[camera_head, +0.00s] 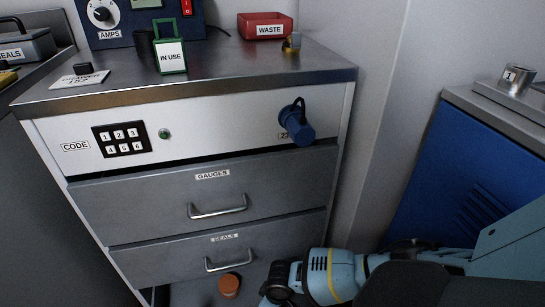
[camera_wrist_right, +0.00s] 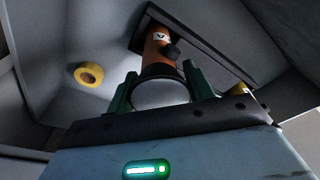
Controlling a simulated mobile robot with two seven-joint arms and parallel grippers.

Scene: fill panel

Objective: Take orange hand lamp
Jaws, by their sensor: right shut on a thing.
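The orange hand lamp (camera_wrist_right: 157,52) shows in the right wrist view, with a dark collar and a wide pale round end (camera_wrist_right: 160,93) toward the camera. My right gripper (camera_wrist_right: 160,84) has its two green fingers on either side of that end, shut on the lamp. The lamp's far end lies against a dark panel or recess. In the head view my right arm reaches low in front of the drawers, and its fingers cannot be made out. A small orange-brown round thing (camera_head: 229,285) shows low by the drawers; I cannot tell if it is the lamp. My left gripper is in neither view.
A steel-topped cabinet (camera_head: 240,75) has two closed drawers (camera_head: 215,190), a keypad (camera_head: 121,138) and a blue plug (camera_head: 297,125). A yellow ring (camera_wrist_right: 88,74) shows in the wrist view. A blue cabinet (camera_head: 450,180) stands at right.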

